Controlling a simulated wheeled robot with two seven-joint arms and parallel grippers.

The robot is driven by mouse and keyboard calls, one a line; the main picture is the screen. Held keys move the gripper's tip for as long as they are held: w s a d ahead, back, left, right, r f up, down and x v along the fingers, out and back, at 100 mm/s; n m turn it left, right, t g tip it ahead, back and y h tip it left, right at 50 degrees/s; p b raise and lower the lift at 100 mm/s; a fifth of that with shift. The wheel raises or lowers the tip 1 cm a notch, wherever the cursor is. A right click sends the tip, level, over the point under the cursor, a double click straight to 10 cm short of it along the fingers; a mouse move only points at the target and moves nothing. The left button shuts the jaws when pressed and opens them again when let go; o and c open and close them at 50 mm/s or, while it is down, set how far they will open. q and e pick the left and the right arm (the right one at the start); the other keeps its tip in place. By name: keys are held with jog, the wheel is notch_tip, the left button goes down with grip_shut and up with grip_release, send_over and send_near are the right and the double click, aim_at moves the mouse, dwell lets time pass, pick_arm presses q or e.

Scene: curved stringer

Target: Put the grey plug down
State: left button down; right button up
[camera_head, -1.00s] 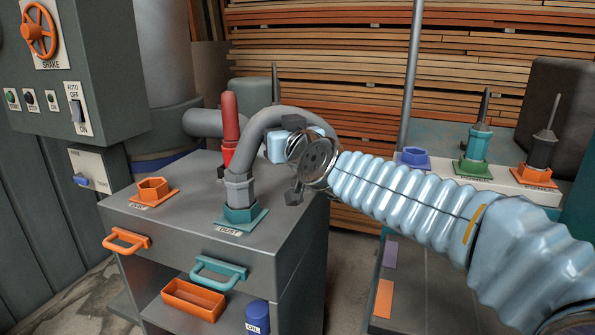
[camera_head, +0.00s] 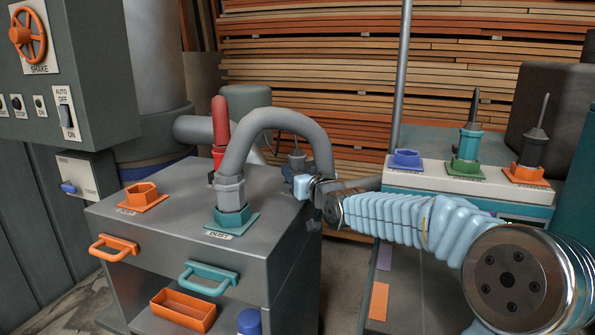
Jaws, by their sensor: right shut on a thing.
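My right gripper (camera_head: 302,186) comes in from the right behind the cabinet's right edge, with its light-blue fingers at the foot of a grey plug. The grey plug (camera_head: 297,160) is small and dark with a thin upright pin, partly hidden by the gripper and the hose. The gripper is shut on it. I cannot tell whether the plug touches the cabinet top (camera_head: 180,195). My left gripper is not in view.
A thick grey hose (camera_head: 275,118) arches beside the gripper from a teal socket (camera_head: 231,220). An orange socket (camera_head: 140,196) stands empty at left.

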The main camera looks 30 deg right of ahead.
jog(key=shift+f+b, duration=0.3)
jog(key=shift+b, duration=0.05)
jog(key=o, duration=1.1)
jog(key=shift+r, duration=0.1)
jog(key=shift+r+p, duration=0.15)
jog(key=shift+p, duration=0.15)
jog(key=s, duration=0.4)
jog(key=s+b, duration=0.1)
jog(key=s, duration=0.3)
jog(key=s+a, duration=0.1)
jog(key=s, duration=0.3)
